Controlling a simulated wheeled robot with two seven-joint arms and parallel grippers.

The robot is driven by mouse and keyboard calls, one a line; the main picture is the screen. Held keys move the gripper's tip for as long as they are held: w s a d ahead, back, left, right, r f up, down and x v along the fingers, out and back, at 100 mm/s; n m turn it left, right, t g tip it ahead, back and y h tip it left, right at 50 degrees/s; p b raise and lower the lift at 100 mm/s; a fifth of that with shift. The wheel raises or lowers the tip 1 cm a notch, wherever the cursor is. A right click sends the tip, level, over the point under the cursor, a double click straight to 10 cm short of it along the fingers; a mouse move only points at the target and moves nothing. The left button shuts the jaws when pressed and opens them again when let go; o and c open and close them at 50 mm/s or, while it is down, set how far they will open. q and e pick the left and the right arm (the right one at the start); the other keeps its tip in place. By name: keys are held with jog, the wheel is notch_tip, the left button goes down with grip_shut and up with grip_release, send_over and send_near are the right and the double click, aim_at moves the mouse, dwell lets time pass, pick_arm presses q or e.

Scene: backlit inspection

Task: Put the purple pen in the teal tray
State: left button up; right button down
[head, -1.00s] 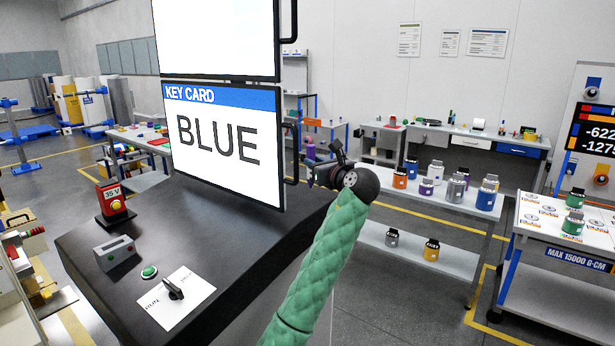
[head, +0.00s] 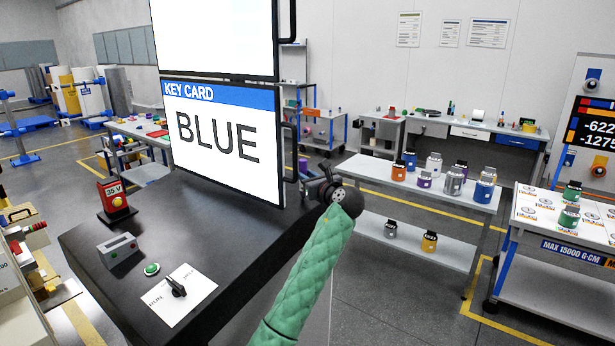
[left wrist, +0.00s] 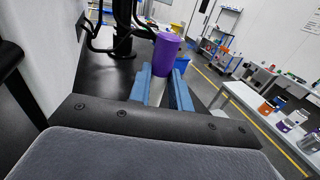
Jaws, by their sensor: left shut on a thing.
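My left gripper (head: 317,178), on its green-sleeved arm, is to the right of the key card screen, at the far edge of the dark console. In the left wrist view its blue fingers (left wrist: 161,88) are shut on a thick upright cylinder with a purple top and a pale lower part, which I take for the purple pen (left wrist: 166,52). In the head view the purple pen (head: 303,164) shows only as a small patch beside the screen's handle. I cannot make out a teal tray in either view. My right gripper is not in view.
The dark console (head: 240,229) carries the key card screen (head: 222,140), a red 35 V box (head: 115,198) and a switch plate (head: 181,296). A grey bench (head: 375,172) with several bottles stands at right. A blue container (left wrist: 182,64) shows behind the pen.

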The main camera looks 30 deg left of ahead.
pick_arm(q)
jog(key=shift+f, duration=0.1)
jog(key=o, duration=0.8)
jog(key=shift+o, duration=0.2)
